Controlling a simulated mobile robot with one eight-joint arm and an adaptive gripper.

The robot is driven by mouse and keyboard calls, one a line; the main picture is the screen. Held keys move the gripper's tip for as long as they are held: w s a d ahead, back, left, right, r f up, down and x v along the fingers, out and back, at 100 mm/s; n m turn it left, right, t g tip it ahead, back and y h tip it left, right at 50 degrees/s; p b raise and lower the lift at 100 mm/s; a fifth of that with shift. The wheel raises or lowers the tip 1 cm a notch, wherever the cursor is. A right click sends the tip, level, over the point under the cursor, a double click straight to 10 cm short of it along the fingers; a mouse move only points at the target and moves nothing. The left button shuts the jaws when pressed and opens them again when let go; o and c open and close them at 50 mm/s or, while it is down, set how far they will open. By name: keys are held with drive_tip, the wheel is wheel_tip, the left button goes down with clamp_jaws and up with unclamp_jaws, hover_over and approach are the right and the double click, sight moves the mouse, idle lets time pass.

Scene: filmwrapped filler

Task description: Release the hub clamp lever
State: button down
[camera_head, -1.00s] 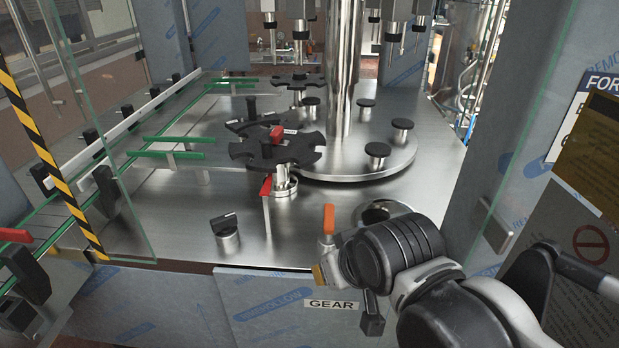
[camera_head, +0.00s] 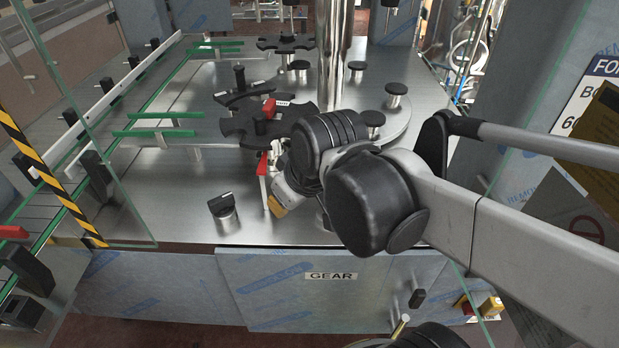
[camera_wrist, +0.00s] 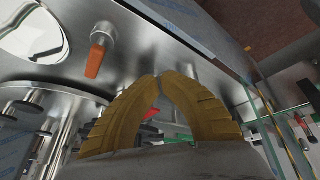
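A red lever handle (camera_head: 269,107) sits on top of the hub of the black star wheel (camera_head: 240,124). A second red handle (camera_head: 262,164) hangs on the post below that wheel. I cannot tell for certain which one is the hub clamp lever. My gripper (camera_head: 277,207), with yellow-brown fingertips, is just in front of and below the lower red handle, apart from the upper one. In the wrist view the fingertips (camera_wrist: 160,76) meet with nothing between them. A bit of red (camera_wrist: 151,113) shows behind them. An orange handle (camera_wrist: 96,58) is at upper left there; my arm hides it in the head view.
A black knob (camera_head: 224,206) stands on the steel deck left of my gripper. Green guide rails (camera_head: 155,133) lie to the left. Several black-capped posts stand on the round plate behind. A glass panel (camera_head: 110,150) with a striped edge stands at left.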

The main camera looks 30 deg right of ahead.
drive_tip(key=w+d+r+n+g+y+p, duration=0.1)
drive_tip(key=w+d+n+g+y+p, duration=0.2)
drive_tip(key=w+d+n+p, duration=0.5)
drive_tip(key=w+d+n, duration=0.1)
drive_tip(key=d, duration=0.2)
drive_tip(key=shift+d+g+p, duration=0.3)
drive_tip(key=shift+d+p, duration=0.1)
drive_tip(key=shift+w, duration=0.1)
drive_tip(key=b+x, duration=0.2)
drive_tip(key=x, duration=0.8)
drive_tip(key=shift+b, duration=0.4)
drive_tip(key=s+d, duration=0.2)
drive_tip(key=shift+d, duration=0.35)
drive_tip(key=shift+s+d, duration=0.15)
drive_tip(key=shift+d, duration=0.1)
drive_tip(key=shift+r, duration=0.1)
